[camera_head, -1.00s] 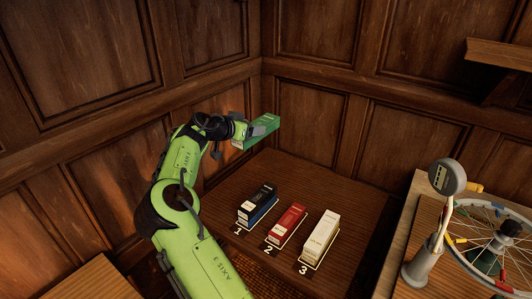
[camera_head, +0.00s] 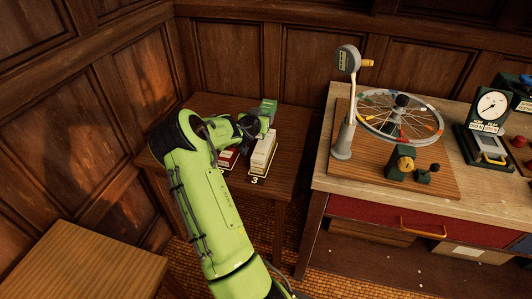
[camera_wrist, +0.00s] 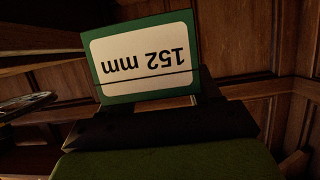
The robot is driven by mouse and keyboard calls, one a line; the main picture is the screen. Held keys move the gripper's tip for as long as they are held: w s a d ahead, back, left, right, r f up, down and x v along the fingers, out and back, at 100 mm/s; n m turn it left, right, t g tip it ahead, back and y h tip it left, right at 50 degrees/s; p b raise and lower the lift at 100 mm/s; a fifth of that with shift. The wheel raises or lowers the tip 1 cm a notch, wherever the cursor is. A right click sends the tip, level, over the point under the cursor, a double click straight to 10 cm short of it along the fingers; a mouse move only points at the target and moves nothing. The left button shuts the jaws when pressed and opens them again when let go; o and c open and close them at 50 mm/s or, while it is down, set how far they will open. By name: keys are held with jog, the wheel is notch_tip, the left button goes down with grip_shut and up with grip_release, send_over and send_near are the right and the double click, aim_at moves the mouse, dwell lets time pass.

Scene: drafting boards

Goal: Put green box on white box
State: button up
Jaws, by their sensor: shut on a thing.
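The green box (camera_head: 268,107) is held in my gripper (camera_head: 262,122), above the back of the small table. In the wrist view the green box (camera_wrist: 146,57) fills the middle, with a white label reading "152 mm" upside down. My gripper is shut on it; the fingers show dark below it in the wrist view. The white box (camera_head: 263,151) lies on the table at the place marked 3. It is just below and in front of the green box in the head view. The gap in height between the two boxes is hard to tell.
A red box (camera_head: 228,157) lies left of the white box, partly hidden by my arm. A workbench (camera_head: 330,177) stands to the right, bearing a grey stand (camera_head: 343,130) and a spoked wheel (camera_head: 400,112). Wood-panelled walls close off the back and left.

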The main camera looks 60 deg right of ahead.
jog(key=f+b, duration=0.1)
jog(key=f, duration=0.9)
jog(key=shift+d+b, duration=0.2)
jog(key=shift+b, duration=0.2)
jog(key=shift+f+b, duration=0.25)
jog(key=shift+b, duration=0.05)
jog(key=o, duration=1.2)
jog(key=shift+r+p, duration=0.25)
jog(key=shift+p, duration=0.1)
jog(key=v, duration=1.2)
